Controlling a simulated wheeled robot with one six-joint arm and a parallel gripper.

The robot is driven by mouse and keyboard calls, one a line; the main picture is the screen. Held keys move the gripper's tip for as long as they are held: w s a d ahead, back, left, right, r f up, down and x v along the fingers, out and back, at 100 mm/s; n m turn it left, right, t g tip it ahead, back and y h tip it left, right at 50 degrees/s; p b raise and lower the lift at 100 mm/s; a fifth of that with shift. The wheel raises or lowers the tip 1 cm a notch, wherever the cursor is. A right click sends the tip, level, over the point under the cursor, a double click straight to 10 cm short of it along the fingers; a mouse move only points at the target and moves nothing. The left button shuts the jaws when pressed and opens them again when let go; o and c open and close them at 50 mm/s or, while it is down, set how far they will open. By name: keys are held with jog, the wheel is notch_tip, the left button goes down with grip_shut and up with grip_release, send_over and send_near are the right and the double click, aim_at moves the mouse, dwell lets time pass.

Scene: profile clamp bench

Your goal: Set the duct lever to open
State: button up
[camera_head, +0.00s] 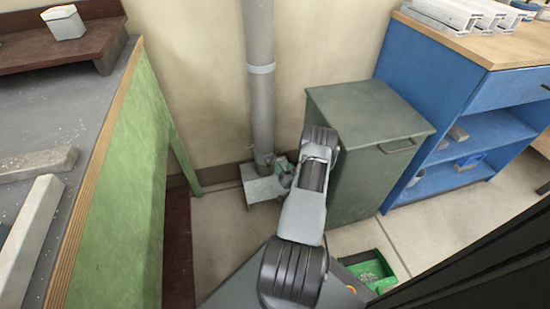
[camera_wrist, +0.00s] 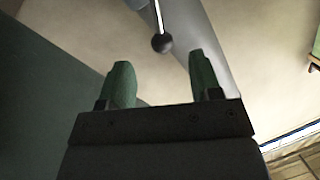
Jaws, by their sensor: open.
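The grey duct (camera_head: 260,95) runs down the wall at the middle of the head view. It also shows as a slanting grey pipe in the wrist view (camera_wrist: 211,45). The lever is a thin bright rod with a dark ball knob (camera_wrist: 162,43) at the top middle of the wrist view. My gripper (camera_wrist: 160,68) is open, with its two green fingers apart and nothing between them. The knob appears just beyond the fingertips, roughly centred between them; I see no contact. In the head view my gripper (camera_head: 284,168) is low by the duct, and I cannot make out the lever there.
A light grey box-like piece (camera_head: 265,190) sits at the duct's foot. A green-grey cabinet (camera_head: 372,150) stands close right of my arm, with a blue shelf unit (camera_head: 455,110) beyond. A green-sided workbench (camera_head: 120,200) is left. A green bin (camera_head: 385,270) lies on the floor.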

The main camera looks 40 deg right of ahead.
aim_at(275, 156)
jog(key=b+x, duration=0.2)
jog(key=x, duration=0.6)
jog(key=shift+w+d, duration=0.15)
jog(key=shift+w, duration=0.15)
jog(key=shift+c, duration=0.2)
grip_shut()
